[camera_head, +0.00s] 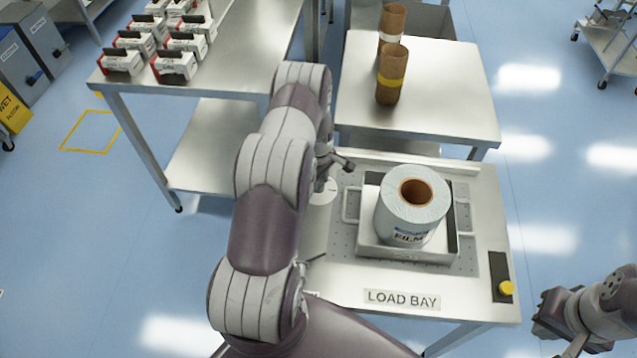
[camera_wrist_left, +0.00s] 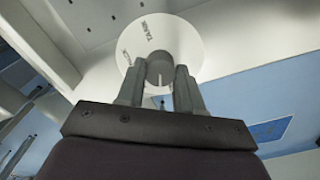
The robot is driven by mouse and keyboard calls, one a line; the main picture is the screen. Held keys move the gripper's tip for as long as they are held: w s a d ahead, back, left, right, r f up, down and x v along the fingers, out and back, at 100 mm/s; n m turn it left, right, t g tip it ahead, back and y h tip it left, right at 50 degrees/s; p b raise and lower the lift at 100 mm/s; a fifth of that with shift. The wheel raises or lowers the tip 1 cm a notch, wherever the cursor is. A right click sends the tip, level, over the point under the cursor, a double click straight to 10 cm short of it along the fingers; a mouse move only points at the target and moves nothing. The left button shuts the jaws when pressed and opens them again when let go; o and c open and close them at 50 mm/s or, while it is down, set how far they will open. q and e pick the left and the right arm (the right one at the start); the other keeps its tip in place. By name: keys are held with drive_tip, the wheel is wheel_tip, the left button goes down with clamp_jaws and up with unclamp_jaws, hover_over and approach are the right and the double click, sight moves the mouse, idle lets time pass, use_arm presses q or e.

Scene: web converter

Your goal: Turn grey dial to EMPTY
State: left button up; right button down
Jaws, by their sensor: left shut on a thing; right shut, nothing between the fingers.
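The dial's round white plate (camera_head: 322,192) lies on the left side of the load bay table, partly hidden by my left arm. In the left wrist view the plate (camera_wrist_left: 185,35) carries dark lettering; TANK is legible and another word is partly cut off. The grey dial (camera_wrist_left: 160,68) stands at the plate's centre. My left gripper (camera_wrist_left: 158,92) is shut on it, one finger on each side. In the head view my left gripper (camera_head: 330,165) is small and mostly behind the arm. EMPTY is not readable. My right gripper (camera_head: 550,318) is at the lower right, shut and empty, away from the table.
A film roll (camera_head: 411,215) sits in a metal tray (camera_head: 368,237) right of the dial. A yellow button (camera_head: 506,288) is at the table's right edge. Two brown cores (camera_head: 391,75) stand on the table behind. Boxes (camera_head: 121,62) stand on the left table.

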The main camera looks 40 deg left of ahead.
use_arm(q)
drive_tip(key=shift+n+b, duration=0.8)
drive_tip(key=shift+n, duration=1.1)
drive_tip(key=o, duration=1)
drive_tip(key=shift+r, duration=0.15)
wheel_tip(320, 180, up, 13)
drive_tip(key=shift+f+b, duration=0.2)
drive_tip(key=shift+b, duration=0.7)
